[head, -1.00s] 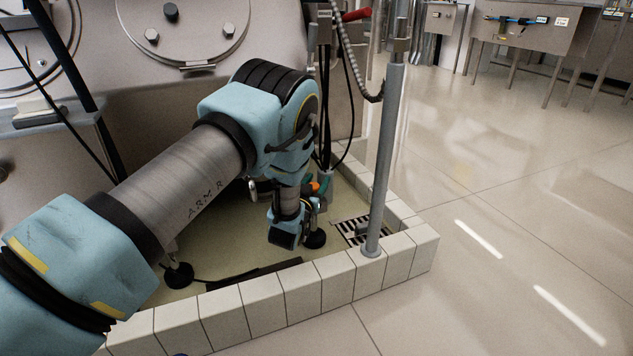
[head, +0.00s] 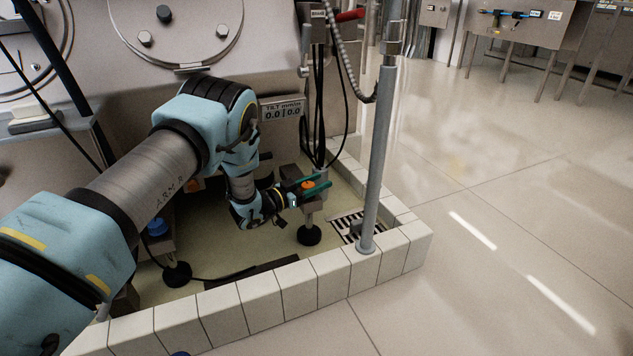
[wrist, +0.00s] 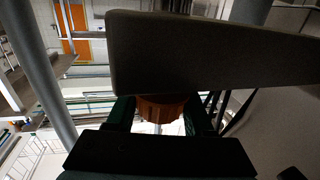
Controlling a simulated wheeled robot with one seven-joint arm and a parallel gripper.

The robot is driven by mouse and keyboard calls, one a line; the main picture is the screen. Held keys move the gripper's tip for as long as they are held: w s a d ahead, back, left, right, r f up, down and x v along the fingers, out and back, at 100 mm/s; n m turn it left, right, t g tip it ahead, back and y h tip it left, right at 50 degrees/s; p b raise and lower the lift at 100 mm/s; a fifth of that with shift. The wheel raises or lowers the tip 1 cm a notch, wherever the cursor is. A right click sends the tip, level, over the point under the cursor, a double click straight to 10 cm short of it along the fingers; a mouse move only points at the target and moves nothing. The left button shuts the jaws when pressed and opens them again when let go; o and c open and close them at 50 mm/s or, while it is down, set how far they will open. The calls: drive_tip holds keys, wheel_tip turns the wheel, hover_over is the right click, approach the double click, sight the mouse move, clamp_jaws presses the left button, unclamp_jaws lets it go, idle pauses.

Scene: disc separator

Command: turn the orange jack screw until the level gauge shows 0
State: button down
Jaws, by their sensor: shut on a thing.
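The orange jack screw (head: 308,185) sits on top of a machine foot inside the tiled basin. My gripper (head: 314,186) reaches it from the left, with its teal fingers shut on either side of the screw head. In the wrist view, the screw head (wrist: 160,107) appears brownish orange between the dark fingers, partly covered by dark shapes in front. The level gauge (head: 282,112) on the machine is labelled tilt in mm/m and appears to read 0.0 and 0.0.
A grey upright post (head: 379,160) stands on the white tiled curb (head: 333,275) to the right of my gripper. Black cables (head: 319,110) hang just behind it. A floor drain (head: 348,225) lies right of the foot. The floor outside the curb is clear.

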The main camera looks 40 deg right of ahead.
sight(302, 189)
drive_tip(key=shift+g, duration=0.3)
drive_tip(key=shift+c, duration=1.5)
unclamp_jaws()
drive_tip(key=a+p, duration=0.1)
drive_tip(key=a, duration=0.2)
drive_tip(key=w+a+p, duration=0.1)
drive_tip(key=a, duration=0.3)
drive_tip(key=a+p, duration=0.1)
drive_tip(key=a, duration=0.2)
drive_tip(key=shift+w+a+p, duration=0.3)
drive_tip(key=shift+w+p, duration=0.1)
